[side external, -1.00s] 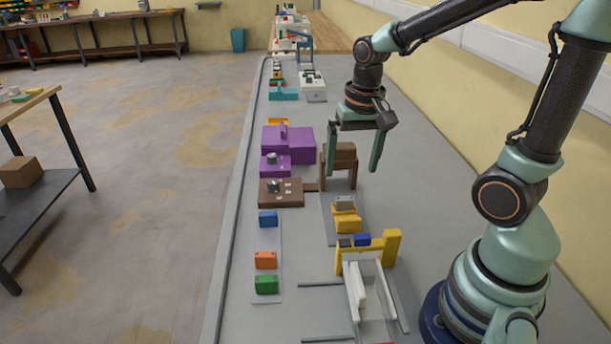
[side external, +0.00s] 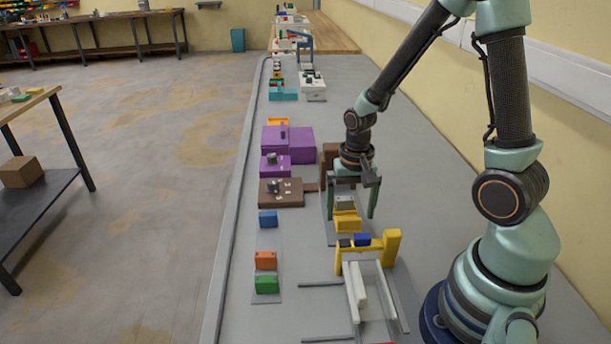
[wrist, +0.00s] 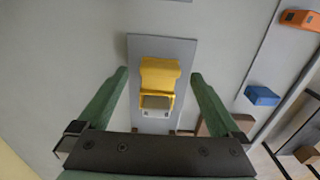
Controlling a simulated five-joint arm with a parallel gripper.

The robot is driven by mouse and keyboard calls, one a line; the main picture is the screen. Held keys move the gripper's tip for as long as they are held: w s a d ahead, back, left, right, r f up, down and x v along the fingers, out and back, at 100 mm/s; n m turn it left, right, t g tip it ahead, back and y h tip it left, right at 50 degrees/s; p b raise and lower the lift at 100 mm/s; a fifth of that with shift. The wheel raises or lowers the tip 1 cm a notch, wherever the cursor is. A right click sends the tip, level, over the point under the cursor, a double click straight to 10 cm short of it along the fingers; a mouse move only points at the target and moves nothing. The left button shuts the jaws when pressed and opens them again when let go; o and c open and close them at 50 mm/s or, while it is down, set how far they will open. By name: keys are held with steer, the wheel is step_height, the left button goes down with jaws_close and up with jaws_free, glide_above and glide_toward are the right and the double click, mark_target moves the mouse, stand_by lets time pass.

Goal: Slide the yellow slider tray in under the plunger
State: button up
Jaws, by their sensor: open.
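The yellow slider tray (side external: 347,225) lies on a grey plate (side external: 331,236), with a grey block (side external: 345,203) at its far end. In the wrist view the tray (wrist: 160,73) is between the fingers, with a gap on both sides. My gripper (side external: 352,214) is open, pointing down over the tray and not touching it in the wrist view. Fingertip height above the plate is hard to tell. A brown stand (side external: 328,160), which seems to hold the plunger, is behind the tray and mostly hidden by my gripper. The plunger itself cannot be made out.
A yellow-framed fixture with a white channel (side external: 358,290) stands just in front. Blue (side external: 268,219), orange (side external: 265,260) and green (side external: 266,284) blocks sit on a strip at left. Brown (side external: 282,193) and purple (side external: 301,144) boxes stand behind these.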

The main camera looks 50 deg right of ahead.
steer(key=shift+f, duration=0.85)
jaws_close()
steer(key=w+d, duration=0.8)
steer(key=shift+w+d, duration=0.15)
steer(key=shift+w, duration=0.05)
jaws_free()
steer(key=shift+s+r, duration=0.1)
